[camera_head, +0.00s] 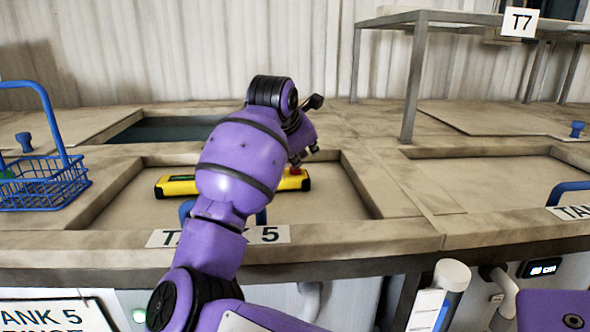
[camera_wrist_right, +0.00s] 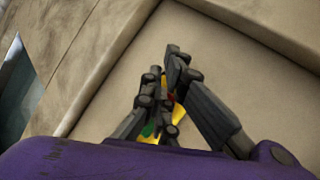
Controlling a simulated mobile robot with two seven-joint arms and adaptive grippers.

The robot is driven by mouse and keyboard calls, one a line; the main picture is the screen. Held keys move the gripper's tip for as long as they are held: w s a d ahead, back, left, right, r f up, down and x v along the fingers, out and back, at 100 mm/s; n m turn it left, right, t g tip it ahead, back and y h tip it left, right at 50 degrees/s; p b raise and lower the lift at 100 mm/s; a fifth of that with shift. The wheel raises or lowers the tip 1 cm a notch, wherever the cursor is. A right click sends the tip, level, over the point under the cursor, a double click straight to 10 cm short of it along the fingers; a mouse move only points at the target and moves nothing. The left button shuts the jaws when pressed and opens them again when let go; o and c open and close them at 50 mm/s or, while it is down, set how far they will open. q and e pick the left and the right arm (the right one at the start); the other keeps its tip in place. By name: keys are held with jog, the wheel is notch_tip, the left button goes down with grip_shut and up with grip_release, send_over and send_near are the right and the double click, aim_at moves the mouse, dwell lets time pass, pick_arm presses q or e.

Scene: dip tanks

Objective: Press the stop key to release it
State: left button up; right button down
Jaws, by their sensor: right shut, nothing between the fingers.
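A yellow and black control box (camera_head: 178,186) lies on the closed lid of tank 5, mostly behind my right arm. The red stop key (camera_head: 296,171) shows at its right end. In the right wrist view a bit of red (camera_wrist_right: 172,97) and yellow (camera_wrist_right: 179,113) shows between and behind the fingers, with a green spot (camera_wrist_right: 149,130) lower left. My right gripper (camera_head: 302,157) is shut and empty, pointing down just above the red key. Its fingers also show in the right wrist view (camera_wrist_right: 172,60). I cannot tell whether they touch the key. My left gripper is not in view.
A blue wire basket (camera_head: 42,185) stands on the left. An open tank with dark liquid (camera_head: 170,129) lies behind. A raised table (camera_head: 455,17) with a T7 sign stands back right. A recessed lid (camera_head: 485,185) lies right of tank 5.

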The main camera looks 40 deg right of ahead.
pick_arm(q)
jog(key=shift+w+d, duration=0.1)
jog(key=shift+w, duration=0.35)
pick_arm(e)
jog(key=shift+f, duration=0.25)
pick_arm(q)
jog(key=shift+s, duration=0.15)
pick_arm(e)
jog(key=shift+r, duration=0.15)
jog(key=shift+r+p, duration=0.4)
jog(key=shift+r, duration=0.4)
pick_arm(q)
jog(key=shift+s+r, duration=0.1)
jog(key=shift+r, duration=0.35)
pick_arm(e)
jog(key=shift+r+p, duration=0.3)
jog(key=shift+r, duration=0.3)
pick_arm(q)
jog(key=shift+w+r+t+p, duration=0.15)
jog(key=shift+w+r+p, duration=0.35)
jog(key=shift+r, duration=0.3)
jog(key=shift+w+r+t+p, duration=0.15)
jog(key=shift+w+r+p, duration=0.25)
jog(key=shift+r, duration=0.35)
pick_arm(e)
jog(key=shift+r, duration=1.85)
